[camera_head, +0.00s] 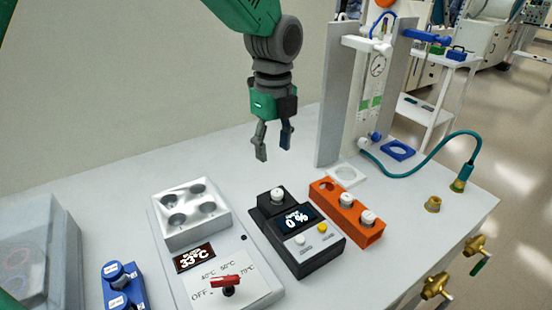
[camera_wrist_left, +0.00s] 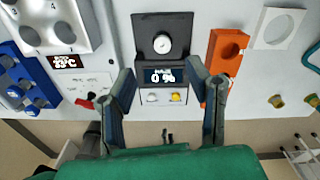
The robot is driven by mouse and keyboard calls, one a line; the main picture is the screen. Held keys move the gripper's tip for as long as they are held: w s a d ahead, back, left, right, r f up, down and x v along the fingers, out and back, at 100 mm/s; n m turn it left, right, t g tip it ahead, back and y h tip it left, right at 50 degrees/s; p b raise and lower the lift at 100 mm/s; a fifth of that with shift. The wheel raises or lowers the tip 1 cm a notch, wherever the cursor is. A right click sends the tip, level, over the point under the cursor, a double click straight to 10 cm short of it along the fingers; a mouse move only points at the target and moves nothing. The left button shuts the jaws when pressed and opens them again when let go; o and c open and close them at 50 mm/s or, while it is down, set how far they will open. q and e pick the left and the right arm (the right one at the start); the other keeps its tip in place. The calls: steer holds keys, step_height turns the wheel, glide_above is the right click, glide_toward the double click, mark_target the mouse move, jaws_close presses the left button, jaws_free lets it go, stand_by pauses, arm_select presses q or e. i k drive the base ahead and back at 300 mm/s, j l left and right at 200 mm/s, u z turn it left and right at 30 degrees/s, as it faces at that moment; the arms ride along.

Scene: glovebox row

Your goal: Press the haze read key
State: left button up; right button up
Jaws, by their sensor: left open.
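The haze meter (camera_head: 296,232) is a black box on the bench, its display reading 0 %. A white-capped vial (camera_head: 277,195) stands in its top. Its front face has a white key (camera_head: 300,240) and a yellow key (camera_head: 322,228); I cannot read any labels on them. In the left wrist view the white key (camera_wrist_left: 152,97) and yellow key (camera_wrist_left: 175,97) show between my fingers. My left gripper (camera_head: 273,150) is open and empty, pointing down, above and behind the meter, apart from it. My right gripper is not in view.
A heater block (camera_head: 240,270) with a red knob and a 33°C display stands left of the meter. An orange rack (camera_head: 345,212) with capped vials stands close on its right. A blue rack (camera_head: 123,285) is at lower left. A teal hose (camera_head: 430,160) runs at right.

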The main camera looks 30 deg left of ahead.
mark_target(322, 228)
steer(key=k+l, duration=0.5)
steer(key=k, duration=0.15)
steer(key=k+l, duration=0.5)
steer(key=k, duration=0.2)
